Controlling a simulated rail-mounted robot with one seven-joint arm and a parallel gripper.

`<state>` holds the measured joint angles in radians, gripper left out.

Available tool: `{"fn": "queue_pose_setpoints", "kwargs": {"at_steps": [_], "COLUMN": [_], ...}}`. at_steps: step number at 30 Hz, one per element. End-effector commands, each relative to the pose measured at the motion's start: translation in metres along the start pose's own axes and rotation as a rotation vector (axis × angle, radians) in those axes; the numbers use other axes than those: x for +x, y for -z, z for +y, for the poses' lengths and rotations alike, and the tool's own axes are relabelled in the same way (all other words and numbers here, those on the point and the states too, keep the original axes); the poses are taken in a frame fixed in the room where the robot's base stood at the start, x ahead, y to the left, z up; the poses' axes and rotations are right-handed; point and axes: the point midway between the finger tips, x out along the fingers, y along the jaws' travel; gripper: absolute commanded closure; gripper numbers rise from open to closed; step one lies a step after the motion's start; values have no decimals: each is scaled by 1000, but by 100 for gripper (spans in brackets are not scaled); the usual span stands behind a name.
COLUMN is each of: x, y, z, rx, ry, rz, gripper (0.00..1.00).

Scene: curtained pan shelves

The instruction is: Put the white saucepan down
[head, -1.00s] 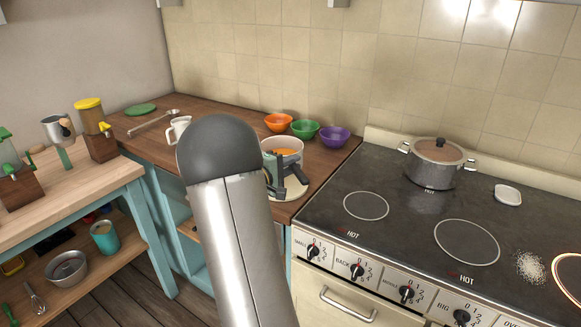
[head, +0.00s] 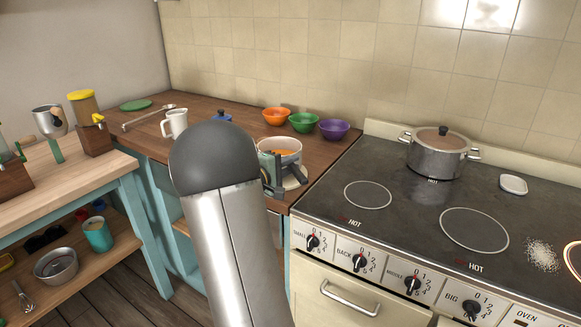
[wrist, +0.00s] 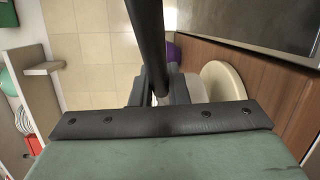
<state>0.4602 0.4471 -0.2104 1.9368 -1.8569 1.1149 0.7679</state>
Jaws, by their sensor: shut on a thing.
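The white saucepan (head: 283,146) with orange contents is at the right end of the wooden counter, in the head view, partly hidden by my gripper. My gripper (head: 271,178) is at its near side. In the wrist view, my gripper (wrist: 160,98) is shut on a dark bar, the saucepan's handle (wrist: 150,40). A pale round board (head: 296,178) lies on the counter beside and below the pan; it also shows in the wrist view (wrist: 222,82). I cannot tell whether the pan touches the board or counter.
Orange (head: 276,116), green (head: 303,122) and purple (head: 334,129) bowls stand behind the pan. The stove (head: 400,215) at right holds a lidded steel pot (head: 438,153); its front burners are bare. A white jug (head: 175,123) stands to the left on the counter.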

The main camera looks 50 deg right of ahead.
Motion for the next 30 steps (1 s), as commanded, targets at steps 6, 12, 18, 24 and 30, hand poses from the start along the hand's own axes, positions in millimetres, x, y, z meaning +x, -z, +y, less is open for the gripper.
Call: {"fn": "queue_pose_setpoints", "kwargs": {"at_steps": [6,12,18,24,30], "x": [1,1,1,1,2], "y": [0,0,1,1,2], "z": [-3,-3,-4,-11,-17], "rx": [5,5,5,5,5], "ry": [-4,-4,-4,-4,-4], "rz": [-1,-1,-1,-1,-1], "gripper": [100,100,100,100,100]}}
